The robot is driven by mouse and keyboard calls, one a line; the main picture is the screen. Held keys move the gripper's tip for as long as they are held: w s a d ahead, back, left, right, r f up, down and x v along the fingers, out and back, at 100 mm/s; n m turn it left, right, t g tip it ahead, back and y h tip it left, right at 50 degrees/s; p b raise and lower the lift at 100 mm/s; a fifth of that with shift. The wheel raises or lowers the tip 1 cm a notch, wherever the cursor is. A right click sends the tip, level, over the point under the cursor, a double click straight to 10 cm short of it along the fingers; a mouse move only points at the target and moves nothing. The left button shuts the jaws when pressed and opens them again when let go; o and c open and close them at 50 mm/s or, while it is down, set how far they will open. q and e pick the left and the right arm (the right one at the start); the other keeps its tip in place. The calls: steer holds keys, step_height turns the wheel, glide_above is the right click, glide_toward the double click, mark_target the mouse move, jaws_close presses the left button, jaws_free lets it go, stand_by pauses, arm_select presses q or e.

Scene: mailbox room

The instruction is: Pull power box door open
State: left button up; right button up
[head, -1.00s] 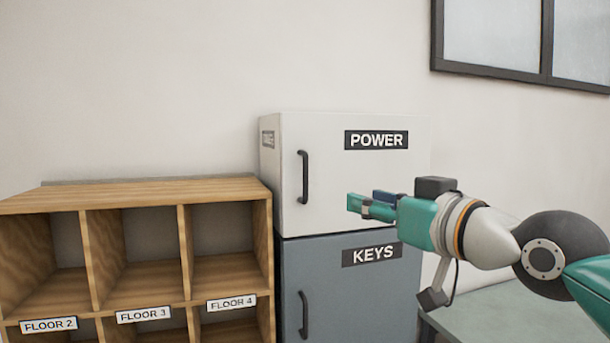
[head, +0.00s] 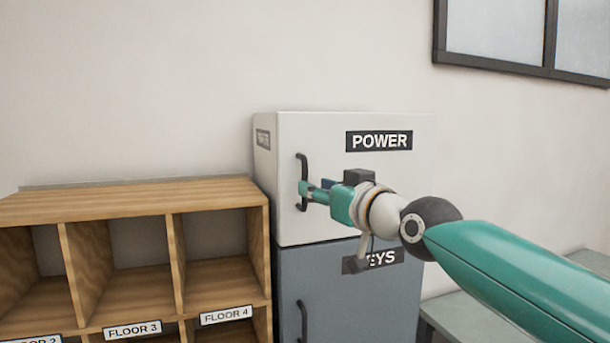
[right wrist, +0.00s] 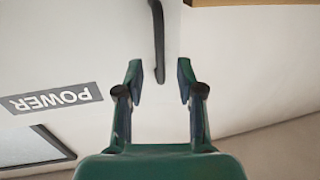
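The power box (head: 335,220) is a white cabinet with a black POWER label (head: 379,141). Its door looks closed. A dark vertical bar handle (head: 302,165) is on the door's left side. My right gripper (head: 303,188) is at the handle's lower half in the head view and covers part of it. In the right wrist view, the gripper (right wrist: 158,72) is open, and the end of the handle (right wrist: 157,40) shows between its two fingertips, with a gap on both sides. My left gripper is not in view.
A grey KEYS box (head: 345,300) with its own handle (head: 303,322) is directly below. A wooden pigeonhole shelf (head: 130,200) stands close on the left. A grey bench surface (head: 470,318) is at the lower right.

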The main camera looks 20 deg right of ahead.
mark_target(304, 203)
steer(key=shift+p+x, duration=0.55)
steer(key=shift+x, duration=2.1)
jaws_close()
